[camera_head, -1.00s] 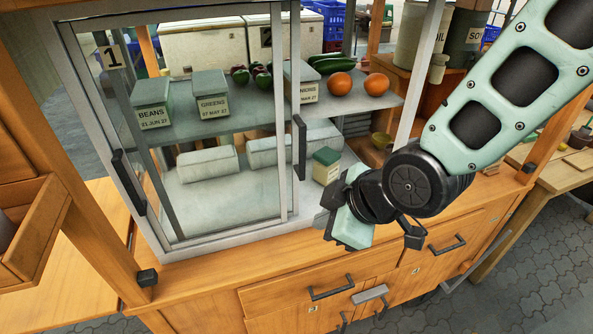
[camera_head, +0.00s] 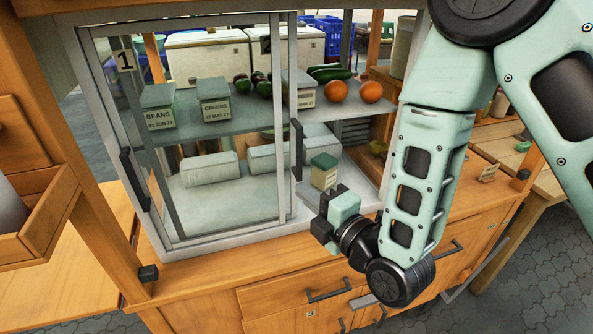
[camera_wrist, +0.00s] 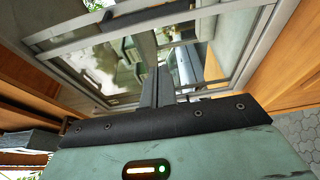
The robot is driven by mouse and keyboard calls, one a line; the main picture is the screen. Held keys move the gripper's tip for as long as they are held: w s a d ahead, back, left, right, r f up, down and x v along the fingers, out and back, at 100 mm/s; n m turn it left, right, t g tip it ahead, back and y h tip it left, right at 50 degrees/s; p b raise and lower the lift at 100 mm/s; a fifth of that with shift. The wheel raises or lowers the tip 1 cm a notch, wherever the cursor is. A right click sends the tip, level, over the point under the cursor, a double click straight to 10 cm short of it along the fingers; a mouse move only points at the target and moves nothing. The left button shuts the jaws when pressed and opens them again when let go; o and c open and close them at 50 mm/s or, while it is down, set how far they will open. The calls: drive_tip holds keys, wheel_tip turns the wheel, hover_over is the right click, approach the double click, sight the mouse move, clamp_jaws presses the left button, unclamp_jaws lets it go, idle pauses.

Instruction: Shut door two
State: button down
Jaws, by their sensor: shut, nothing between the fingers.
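A glass-fronted cabinet has grey-framed sliding doors. Door one (camera_head: 83,62), marked 1, covers the left side, with a dark upright handle (camera_head: 133,180). Door two (camera_head: 292,80) is slid left and overlaps door one; its number 2 shows only partly through the glass. Its dark handle (camera_head: 297,142) is on its right edge. The right part of the opening is uncovered. My gripper (camera_head: 322,229) is low in front of this opening, below and right of door two's handle, and apart from it. In the wrist view its shut, empty fingers (camera_wrist: 157,86) point at the cabinet frame.
A green-topped box (camera_head: 323,170) stands in the opening close to my gripper. Wooden drawers (camera_head: 300,290) are below; a post (camera_head: 105,190) stands at left.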

drive_tip(key=b, duration=0.3)
drive_tip(key=w+a+b, duration=0.1)
drive_tip(key=b, duration=0.2)
drive_tip(key=shift+w+f, duration=0.25)
drive_tip(key=shift+w, duration=0.05)
drive_tip(key=shift+w+a+b, duration=0.1)
drive_tip(key=shift+b, duration=0.9)
drive_tip(key=w+p, duration=0.1)
drive_tip(key=w, duration=0.1)
drive_tip(key=w+a+p, duration=0.1)
drive_tip(key=w, duration=0.1)
drive_tip(key=w+p, duration=0.2)
drive_tip(key=w, duration=0.1)
drive_tip(key=shift+a+r, duration=0.2)
drive_tip(key=shift+r, duration=0.15)
drive_tip(key=shift+w+d+f, duration=0.1)
drive_tip(key=shift+d, duration=0.3)
